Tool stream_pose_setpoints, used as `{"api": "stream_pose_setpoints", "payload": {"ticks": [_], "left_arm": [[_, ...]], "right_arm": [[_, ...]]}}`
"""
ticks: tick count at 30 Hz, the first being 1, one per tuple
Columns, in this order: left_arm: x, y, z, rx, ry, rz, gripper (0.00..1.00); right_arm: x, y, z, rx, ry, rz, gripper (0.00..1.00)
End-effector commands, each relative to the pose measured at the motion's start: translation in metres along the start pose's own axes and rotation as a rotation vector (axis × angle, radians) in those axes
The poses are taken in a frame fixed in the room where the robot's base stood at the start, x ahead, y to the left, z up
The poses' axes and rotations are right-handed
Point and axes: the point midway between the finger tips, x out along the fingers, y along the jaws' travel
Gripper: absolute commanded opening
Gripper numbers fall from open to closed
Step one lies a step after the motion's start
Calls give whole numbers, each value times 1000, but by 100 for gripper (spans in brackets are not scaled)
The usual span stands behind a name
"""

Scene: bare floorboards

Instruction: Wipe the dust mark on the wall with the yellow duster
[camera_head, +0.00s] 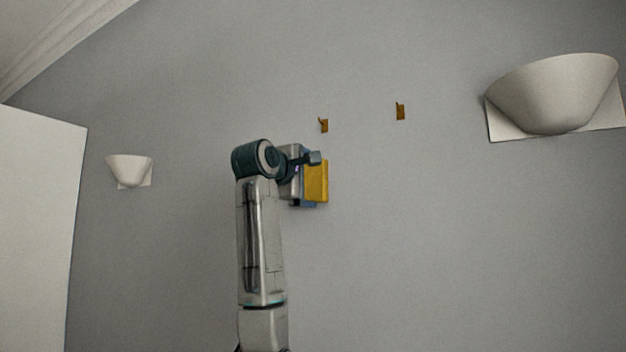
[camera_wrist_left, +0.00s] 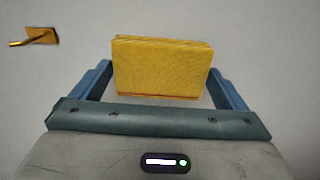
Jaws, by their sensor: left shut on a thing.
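The yellow duster (camera_head: 318,181) is a block held between the blue fingers of my left gripper (camera_head: 311,180), in front of the grey wall (camera_head: 420,230). In the left wrist view the duster (camera_wrist_left: 162,68) fills the space between the two fingers of the left gripper (camera_wrist_left: 160,80), which is shut on it. I cannot tell whether the duster touches the wall. No dust mark shows on the visible wall; the arm and duster hide part of it. My right gripper is not in view.
Two small brass hooks (camera_head: 323,125) (camera_head: 400,111) are fixed to the wall above and right of the duster. A large white wall lamp (camera_head: 553,95) is at the right, a smaller one (camera_head: 129,169) at the left. A white panel (camera_head: 40,220) stands far left. The wall below right is bare.

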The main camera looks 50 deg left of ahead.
Motion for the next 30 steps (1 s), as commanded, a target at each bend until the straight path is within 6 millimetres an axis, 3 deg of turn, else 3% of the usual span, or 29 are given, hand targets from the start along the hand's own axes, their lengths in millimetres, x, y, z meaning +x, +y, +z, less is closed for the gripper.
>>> {"api": "stream_pose_setpoints", "payload": {"ticks": [7,22,30], "left_arm": [[-3,-1,1,0,-1,1,76],[-52,-2,1,0,-2,2,76],[-60,0,1,1,-2,1,76]], "right_arm": [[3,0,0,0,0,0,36],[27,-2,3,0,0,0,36],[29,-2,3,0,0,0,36]]}}
